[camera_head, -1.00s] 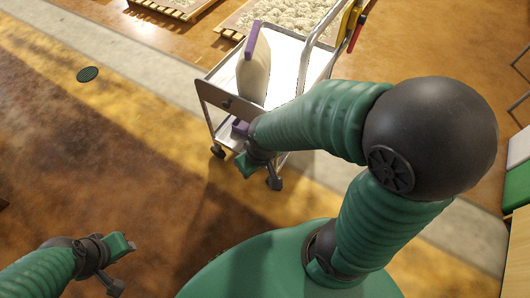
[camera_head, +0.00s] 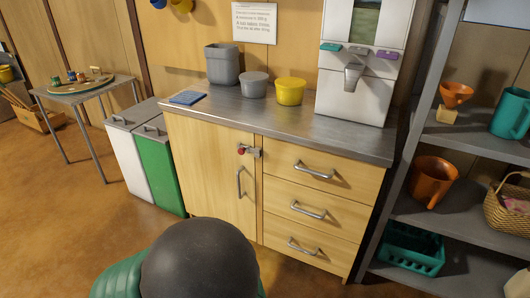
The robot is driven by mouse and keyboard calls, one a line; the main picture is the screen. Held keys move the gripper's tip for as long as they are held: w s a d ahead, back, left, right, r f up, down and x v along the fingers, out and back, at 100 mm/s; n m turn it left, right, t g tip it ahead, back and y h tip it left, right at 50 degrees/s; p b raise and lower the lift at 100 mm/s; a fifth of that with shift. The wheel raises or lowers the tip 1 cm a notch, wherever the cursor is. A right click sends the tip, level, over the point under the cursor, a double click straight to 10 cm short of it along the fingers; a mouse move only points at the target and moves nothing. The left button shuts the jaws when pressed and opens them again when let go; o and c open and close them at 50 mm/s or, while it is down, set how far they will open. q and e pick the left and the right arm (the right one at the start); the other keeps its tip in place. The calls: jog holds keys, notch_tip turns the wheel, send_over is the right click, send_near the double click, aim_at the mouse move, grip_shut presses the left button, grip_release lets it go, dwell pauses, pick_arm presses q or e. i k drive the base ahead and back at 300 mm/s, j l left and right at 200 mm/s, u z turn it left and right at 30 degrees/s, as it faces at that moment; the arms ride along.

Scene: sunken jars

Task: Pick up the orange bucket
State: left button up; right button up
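An orange bucket-like vessel (camera_head: 431,181) stands on the middle shelf of the rack at the right. It has a round open mouth and what looks like a handle on its front side. A smaller orange cup or funnel-shaped piece (camera_head: 456,92) sits on a small wooden block on the shelf above. I cannot tell for certain which is the bucket; the lower one is the larger. Neither of my grippers is in view. Only a dark round joint and green sleeve of one of my arms show at the bottom, well away from the rack.
A grey metal rack (camera_head: 408,150) also holds a teal mug (camera_head: 508,115), a wicker basket (camera_head: 508,212) and a teal crate (camera_head: 411,250). A counter (camera_head: 240,108) with grey pots, a yellow pot (camera_head: 290,91) and a dispenser (camera_head: 362,70) stands left of it. Open floor lies at the left.

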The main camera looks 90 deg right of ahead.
aim_at(431, 185)
jog(key=z, duration=4.1)
jog(key=i+l+u, duration=0.45)
jog(key=i, duration=0.45)
jog(key=i+l+u, duration=0.45)
jog(key=i+l, duration=0.35)
